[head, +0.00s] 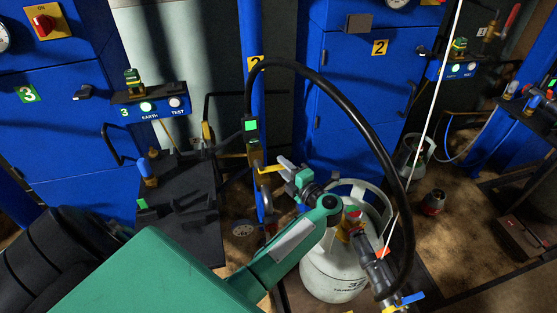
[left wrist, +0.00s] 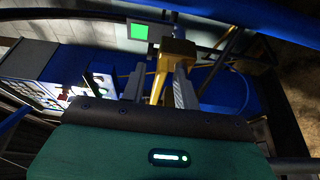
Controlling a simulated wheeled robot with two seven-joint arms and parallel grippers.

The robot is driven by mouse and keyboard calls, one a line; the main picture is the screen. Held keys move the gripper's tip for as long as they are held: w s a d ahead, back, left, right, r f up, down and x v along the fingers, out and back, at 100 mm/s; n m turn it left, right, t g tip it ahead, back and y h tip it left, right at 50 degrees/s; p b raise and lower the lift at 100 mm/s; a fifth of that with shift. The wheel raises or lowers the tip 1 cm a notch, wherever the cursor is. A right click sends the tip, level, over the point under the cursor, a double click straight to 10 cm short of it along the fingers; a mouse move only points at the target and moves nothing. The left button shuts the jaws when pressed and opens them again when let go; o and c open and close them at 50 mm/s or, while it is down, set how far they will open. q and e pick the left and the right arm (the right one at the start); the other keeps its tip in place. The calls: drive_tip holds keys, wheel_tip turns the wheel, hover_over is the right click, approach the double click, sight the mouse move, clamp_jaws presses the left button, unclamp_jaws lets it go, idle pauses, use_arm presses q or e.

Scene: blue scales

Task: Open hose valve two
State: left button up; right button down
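Post two is a blue upright (head: 254,32) with a yellow "2" label in the head view. A hose valve (head: 254,150) hangs on it with a green tag, and its yellow lever (head: 269,169) points right, roughly level. My left gripper (head: 285,164) is at the free end of this lever. In the left wrist view, its two grey fingers (left wrist: 159,82) stand on either side of the yellow lever (left wrist: 162,70), with gaps beside it, so they look open around it. The exact contact is hidden. My right gripper is not in view.
A black hose (head: 345,95) arches from the valve to a filling head with a blue lever (head: 408,300). A white gas cylinder (head: 332,265) stands close under my left forearm. A blue cabinet (head: 355,100) is behind, and a dark stand (head: 180,215) is left of the post.

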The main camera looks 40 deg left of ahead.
use_arm(q)
drive_tip(key=shift+w+a, duration=0.1)
drive_tip(key=shift+a, duration=0.25)
drive_tip(key=shift+c, duration=0.4)
clamp_jaws()
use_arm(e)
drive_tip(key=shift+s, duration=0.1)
